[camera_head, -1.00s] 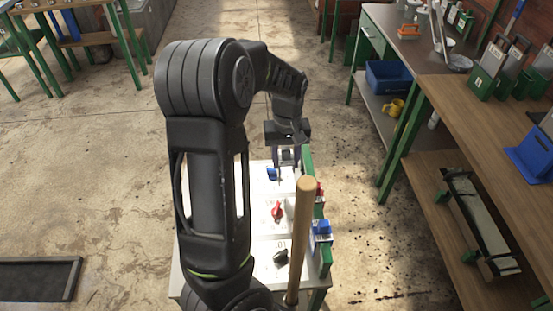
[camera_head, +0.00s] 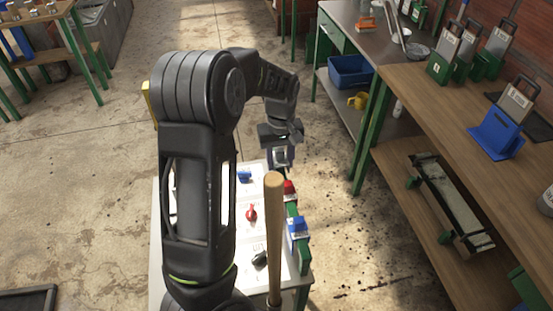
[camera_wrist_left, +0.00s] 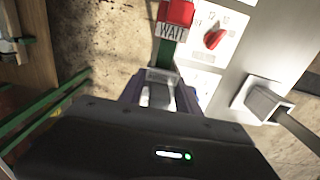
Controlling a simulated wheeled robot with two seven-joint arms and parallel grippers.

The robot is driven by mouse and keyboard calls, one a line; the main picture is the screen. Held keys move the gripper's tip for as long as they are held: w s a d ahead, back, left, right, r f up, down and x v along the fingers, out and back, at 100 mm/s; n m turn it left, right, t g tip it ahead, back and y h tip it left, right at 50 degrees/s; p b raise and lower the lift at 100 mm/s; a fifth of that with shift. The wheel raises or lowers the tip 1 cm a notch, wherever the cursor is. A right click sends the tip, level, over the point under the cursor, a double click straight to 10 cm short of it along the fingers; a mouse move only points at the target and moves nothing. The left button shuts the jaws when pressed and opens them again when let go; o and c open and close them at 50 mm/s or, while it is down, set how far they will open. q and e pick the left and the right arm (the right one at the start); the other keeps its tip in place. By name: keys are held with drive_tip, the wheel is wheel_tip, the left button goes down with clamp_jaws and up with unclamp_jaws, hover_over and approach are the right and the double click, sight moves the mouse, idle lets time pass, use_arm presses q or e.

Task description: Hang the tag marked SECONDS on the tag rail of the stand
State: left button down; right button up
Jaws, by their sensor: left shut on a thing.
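My left gripper (camera_head: 281,158) is shut on a small pale grey piece at the far end of the stand (camera_head: 225,255). The piece shows between the fingers in the left wrist view (camera_wrist_left: 158,94); no lettering is readable on it, so I cannot tell if it is the SECONDS tag. The green tag rail (camera_head: 305,255) runs along the stand's right side. A red tag marked WAIT (camera_wrist_left: 175,22) and a blue tag (camera_head: 298,227) hang on it. In the left wrist view the gripper is in line with the rail; contact is hidden. My right gripper is not in view.
The white panel carries a blue knob (camera_head: 244,176), a red knob (camera_head: 251,213) and a black knob (camera_head: 260,259). A wooden pole (camera_head: 274,230) rises in front. A workbench (camera_head: 440,115) with racks stands right, across clear floor.

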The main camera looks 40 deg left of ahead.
sight(280, 151)
use_arm(q)
drive_tip(key=shift+f+b, duration=0.5)
drive_tip(key=shift+f, duration=0.6)
drive_tip(key=c, duration=0.8)
unclamp_jaws()
drive_tip(key=shift+o, duration=0.2)
wheel_tip(280, 151, up, 8)
drive_tip(key=shift+f, duration=0.1)
